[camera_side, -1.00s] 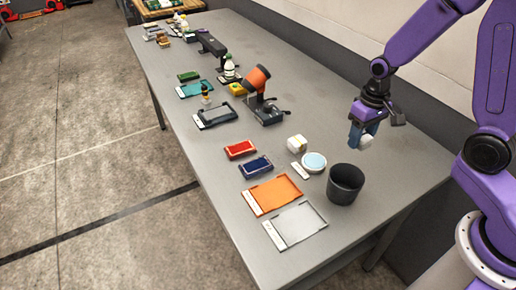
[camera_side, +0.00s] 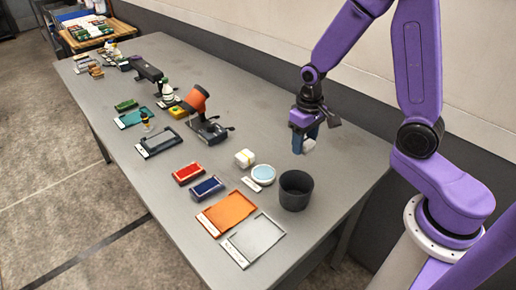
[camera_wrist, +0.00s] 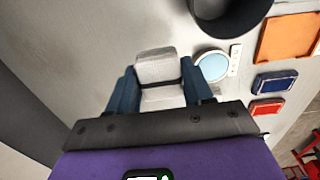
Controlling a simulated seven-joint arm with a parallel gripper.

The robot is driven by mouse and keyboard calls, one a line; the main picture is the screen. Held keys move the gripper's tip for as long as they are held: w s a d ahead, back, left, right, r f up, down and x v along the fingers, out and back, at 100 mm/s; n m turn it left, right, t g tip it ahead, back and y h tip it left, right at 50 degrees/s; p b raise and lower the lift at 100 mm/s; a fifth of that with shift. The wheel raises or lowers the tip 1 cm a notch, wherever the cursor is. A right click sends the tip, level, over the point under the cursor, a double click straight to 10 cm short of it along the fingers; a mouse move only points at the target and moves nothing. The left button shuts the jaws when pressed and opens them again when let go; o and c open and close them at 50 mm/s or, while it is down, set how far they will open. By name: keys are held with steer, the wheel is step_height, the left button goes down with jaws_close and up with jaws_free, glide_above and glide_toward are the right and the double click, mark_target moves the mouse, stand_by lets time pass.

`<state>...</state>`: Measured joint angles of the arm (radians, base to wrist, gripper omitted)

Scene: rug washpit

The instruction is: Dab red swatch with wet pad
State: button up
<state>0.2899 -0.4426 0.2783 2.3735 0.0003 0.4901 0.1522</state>
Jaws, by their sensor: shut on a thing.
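My gripper (camera_side: 306,141) is shut on a white pad (camera_side: 309,146), held above the table beyond the black bin. In the wrist view the pad (camera_wrist: 158,68), pale with a dark band, sits between my blue fingers (camera_wrist: 160,92). The red swatch (camera_wrist: 267,109) also shows at the right of the wrist view, well apart from the pad. A round white dish with a light blue inside (camera_side: 263,174) stands between the swatches and my gripper.
A black bin (camera_side: 296,191) stands right of the dish. A second white block (camera_side: 245,158) sits behind the dish. Orange (camera_side: 229,211) and grey (camera_side: 254,239) panels lie in front. An orange-and-black device (camera_side: 198,102) stands farther back. The table near the wall is clear.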

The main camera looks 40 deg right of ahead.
steer(key=w+a, duration=1.2)
steer(key=w, duration=0.3)
glide_above(188, 171)
steer(key=shift+f, duration=3.45)
steer(key=shift+f, duration=0.55)
steer(key=shift+r, duration=0.1)
step_height(188, 171, up, 7)
steer(key=shift+f, duration=0.2)
steer(key=shift+f, duration=2.85)
